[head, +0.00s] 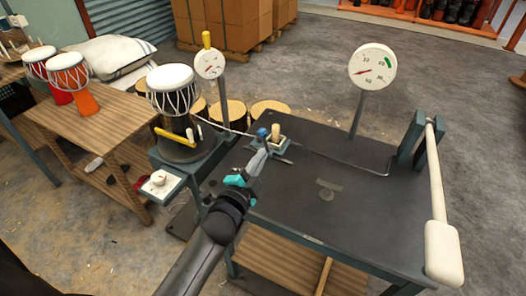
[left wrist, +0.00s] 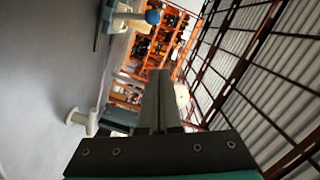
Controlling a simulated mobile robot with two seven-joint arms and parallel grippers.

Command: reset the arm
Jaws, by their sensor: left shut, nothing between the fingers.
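My left arm reaches in from the bottom of the head view, and its gripper (head: 262,150) is over the dark worktable (head: 330,215). Its fingers are together in the left wrist view (left wrist: 160,100), with nothing between them. In the head view the tips are close to a small fixture (head: 277,132) with a blue knob and a cream peg; I cannot tell whether they touch it. A white-headed goblet drum (head: 170,80) stands on a round dark stand left of the gripper. My right gripper is not in view.
A dial gauge (head: 372,66) stands on a post at the table's back; a smaller gauge (head: 209,64) is near the drum. A long cream lever (head: 437,180) is at the right edge. The table's middle is mostly clear.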

